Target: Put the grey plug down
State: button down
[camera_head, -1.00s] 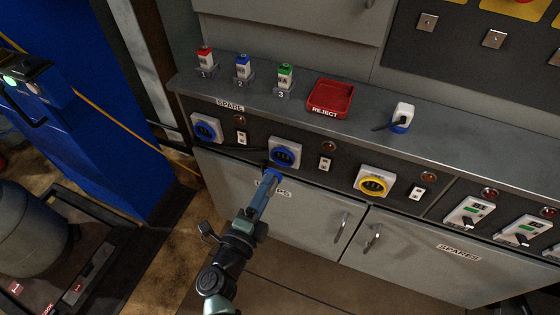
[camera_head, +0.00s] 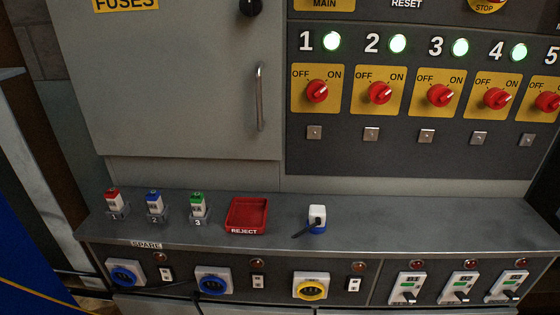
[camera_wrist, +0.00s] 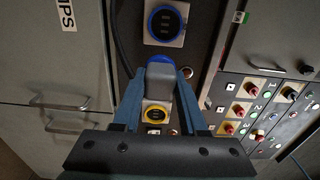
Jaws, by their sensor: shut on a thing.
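The grey plug (camera_wrist: 160,80) shows in the wrist view, with a blue edge at its far end. My gripper (camera_wrist: 161,77) is shut on it, with one blue finger on each side. In this view the plug lies between a blue round socket (camera_wrist: 165,22) and a yellow round socket (camera_wrist: 156,113). It looks apart from both, but its distance to the panel is hard to tell. A dark cable (camera_wrist: 120,48) runs past on the left; its connection is hidden. My gripper is outside the head view.
In the head view, a grey shelf (camera_head: 400,228) holds a red reject tray (camera_head: 247,214), a white plug with a blue base (camera_head: 317,217), and red, blue and green-topped pieces in numbered holders (camera_head: 155,203). Bare shelf lies right of the white plug. Sockets and switches line the front below.

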jog(key=s+d+r, duration=0.2)
jog(key=s+d, duration=0.1)
jog(key=d, duration=0.3)
jog(key=s+d+r, duration=0.3)
jog(key=d, duration=0.3)
notch_tip(320, 180, up, 16)
jog(key=s+p, duration=0.1)
jog(key=p, duration=2.3)
jog(key=shift+s+a+y+p, duration=0.3)
jog(key=shift+p, duration=0.1)
jog(key=shift+d, duration=0.1)
